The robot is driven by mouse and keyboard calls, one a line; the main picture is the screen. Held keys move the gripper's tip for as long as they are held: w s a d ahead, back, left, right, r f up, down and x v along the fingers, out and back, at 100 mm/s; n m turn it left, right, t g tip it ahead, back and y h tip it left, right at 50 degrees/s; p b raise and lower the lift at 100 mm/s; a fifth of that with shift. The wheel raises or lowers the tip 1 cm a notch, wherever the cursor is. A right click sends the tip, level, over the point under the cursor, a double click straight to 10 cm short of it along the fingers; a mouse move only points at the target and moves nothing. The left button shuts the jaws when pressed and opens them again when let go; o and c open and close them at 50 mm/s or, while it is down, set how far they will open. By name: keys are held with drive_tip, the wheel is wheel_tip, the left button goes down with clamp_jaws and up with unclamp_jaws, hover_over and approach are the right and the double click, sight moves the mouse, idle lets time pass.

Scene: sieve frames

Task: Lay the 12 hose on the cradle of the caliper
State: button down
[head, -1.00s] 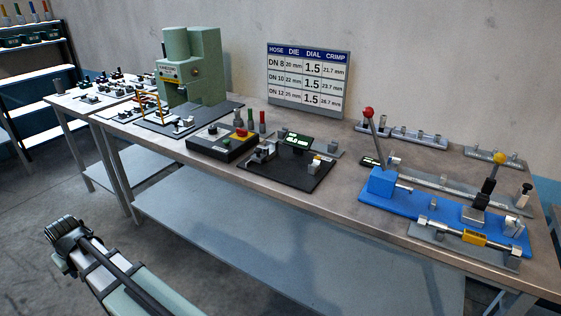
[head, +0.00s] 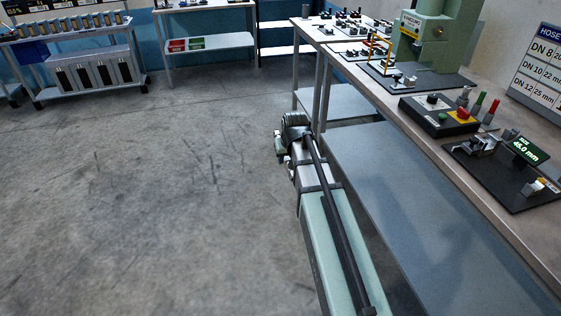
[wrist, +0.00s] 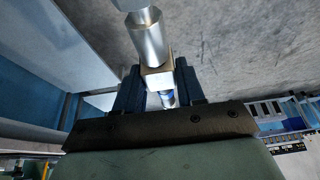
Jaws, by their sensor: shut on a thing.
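My gripper (wrist: 158,88) is shut on a silver metal piece with a squarish block between the fingers. A shiny silver cylinder (wrist: 147,38) extends from that block, and a small blue-banded end (wrist: 167,98) shows below it. I take it for the hose; no size marking is readable. It is held in the air, with the floor behind it. The caliper (head: 525,151) stands on a black plate on the bench, its green display lit; small metal blocks sit on the plate, and I cannot tell which is the cradle.
The grey bench (head: 455,170) runs along the right, with a lower shelf (head: 400,200). A wheeled rack (head: 85,60) is at far left. Open floor lies left.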

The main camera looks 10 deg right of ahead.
drive_tip(key=d+r, duration=0.2)
drive_tip(key=d, duration=0.8)
drive_tip(key=d+r, duration=0.3)
drive_tip(key=d, duration=0.6)
wheel_tip(320, 180, up, 12)
drive_tip(key=f, duration=0.1)
hover_over(508, 174)
drive_tip(key=shift+a+r, duration=0.1)
drive_tip(key=shift+r, duration=0.15)
drive_tip(key=shift+f, duration=2.4)
drive_tip(key=shift+f, duration=0.55)
